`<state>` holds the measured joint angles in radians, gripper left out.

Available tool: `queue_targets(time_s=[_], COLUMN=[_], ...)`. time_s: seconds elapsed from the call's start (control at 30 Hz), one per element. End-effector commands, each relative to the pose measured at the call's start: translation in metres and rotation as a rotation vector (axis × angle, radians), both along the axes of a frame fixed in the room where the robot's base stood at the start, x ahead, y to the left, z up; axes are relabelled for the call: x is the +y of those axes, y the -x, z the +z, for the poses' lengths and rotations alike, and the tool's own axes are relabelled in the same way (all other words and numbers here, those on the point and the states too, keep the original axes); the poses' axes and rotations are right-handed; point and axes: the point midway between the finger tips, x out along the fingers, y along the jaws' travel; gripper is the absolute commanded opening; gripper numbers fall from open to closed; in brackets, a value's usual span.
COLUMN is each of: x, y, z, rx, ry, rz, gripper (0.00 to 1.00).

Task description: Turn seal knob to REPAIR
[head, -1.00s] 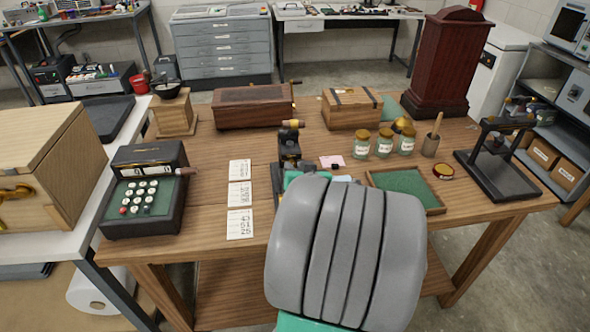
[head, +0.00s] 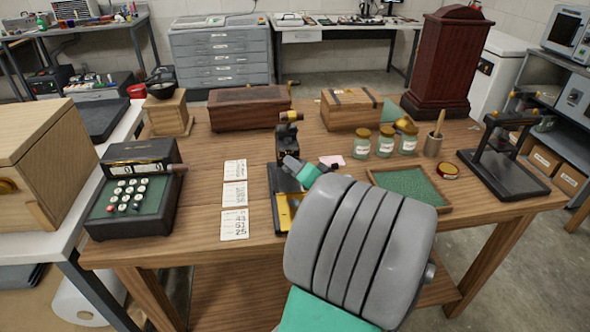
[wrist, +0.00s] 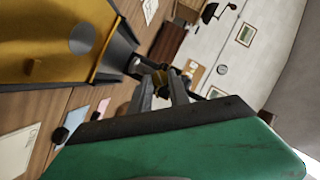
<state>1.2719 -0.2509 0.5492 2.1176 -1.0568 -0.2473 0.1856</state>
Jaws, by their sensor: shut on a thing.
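The seal press (head: 288,145) stands near the middle of the wooden table, a black upright body with a brass-ended handle (head: 290,117) on top and a dark base with a yellow plate (head: 284,214). The yellow plate also fills the upper left of the wrist view (wrist: 50,45). My gripper (wrist: 162,88) reaches in at the press, and its two grey fingers are closed on a small dark part that looks like the seal knob (wrist: 160,77). In the head view my own arm hides much of the contact. The knob's markings, including REPAIR, are not legible.
Three paper cards (head: 235,196) lie left of the press, beside a dark keyed register (head: 135,190). A green-lined tray (head: 410,184), several jars (head: 385,142) and a black stand (head: 505,165) are to the right. Wooden boxes (head: 250,108) stand behind.

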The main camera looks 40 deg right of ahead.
Motion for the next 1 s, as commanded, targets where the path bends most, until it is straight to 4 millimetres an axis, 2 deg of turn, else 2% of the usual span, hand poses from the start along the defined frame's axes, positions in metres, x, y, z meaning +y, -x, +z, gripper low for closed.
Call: queue_targets(time_s=[0.6,0.63,0.87,1.0], x=[-0.0010,-0.0010,-0.0006,-0.0005], y=[0.0002,0.0002,0.0001,0.0001], z=[0.0007,0.0007,0.0001,-0.0001], rx=[-0.031,-0.031,-0.030,-0.029], ry=[-0.040,-0.040,-0.042,-0.042], rz=[-0.002,-0.002,-0.002,-0.001], gripper=[0.00,0.24,0.42,0.44])
